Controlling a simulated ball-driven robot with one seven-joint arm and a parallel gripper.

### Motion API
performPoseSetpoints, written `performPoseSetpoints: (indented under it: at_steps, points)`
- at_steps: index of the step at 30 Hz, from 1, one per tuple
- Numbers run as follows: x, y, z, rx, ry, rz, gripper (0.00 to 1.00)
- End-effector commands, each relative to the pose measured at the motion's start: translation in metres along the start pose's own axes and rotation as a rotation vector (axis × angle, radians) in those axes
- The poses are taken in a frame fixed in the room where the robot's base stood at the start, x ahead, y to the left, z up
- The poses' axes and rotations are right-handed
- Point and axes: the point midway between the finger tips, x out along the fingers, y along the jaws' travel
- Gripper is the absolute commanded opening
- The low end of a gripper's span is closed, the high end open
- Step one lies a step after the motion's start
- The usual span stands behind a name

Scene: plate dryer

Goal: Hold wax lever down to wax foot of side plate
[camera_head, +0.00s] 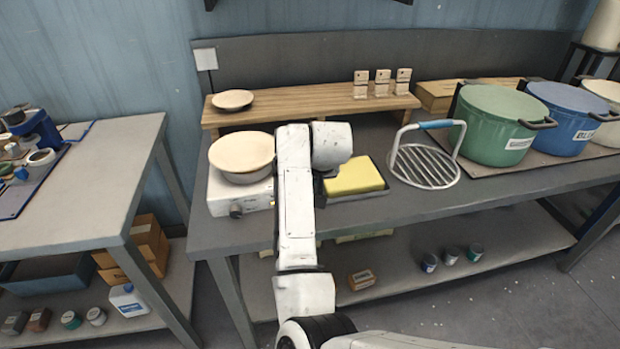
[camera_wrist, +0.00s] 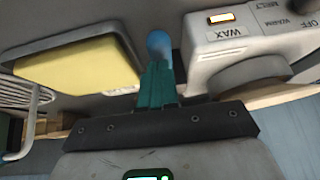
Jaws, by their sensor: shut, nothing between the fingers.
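The white wax unit (camera_head: 222,192) stands on the bench, with a grey round pot and a cream plate (camera_head: 241,151) on top. In the wrist view the unit's front (camera_wrist: 225,43) shows upside down, with a WAX label, a lit orange lamp and a dial marked MELT, WARM and OFF. A blue rounded knob (camera_wrist: 158,41), apparently the wax lever's end, is beside the unit. My gripper (camera_wrist: 157,72) is shut and empty, its teal fingertips close to or against the knob; contact is unclear. In the head view my arm hides the fingers and lever.
A yellow sponge in a tray (camera_head: 355,177) lies right of my arm. A wire rack (camera_head: 424,165) with a blue-gripped handle, then green (camera_head: 492,125) and blue (camera_head: 565,118) pots, are farther right. Behind, a wooden shelf (camera_head: 305,103) bears a small plate (camera_head: 232,99) and wooden blocks.

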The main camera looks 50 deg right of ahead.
Motion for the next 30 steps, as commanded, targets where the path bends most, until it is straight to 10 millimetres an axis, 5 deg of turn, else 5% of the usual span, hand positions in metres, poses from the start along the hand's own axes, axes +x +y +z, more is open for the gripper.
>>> performPoseSetpoints:
  at_steps: [9, 30]
  points:
    - [0.022, 0.002, 0.019, -0.014, 0.180, 0.001, 0.00]
    - [0.027, 0.002, 0.022, -0.017, 0.245, -0.001, 0.00]
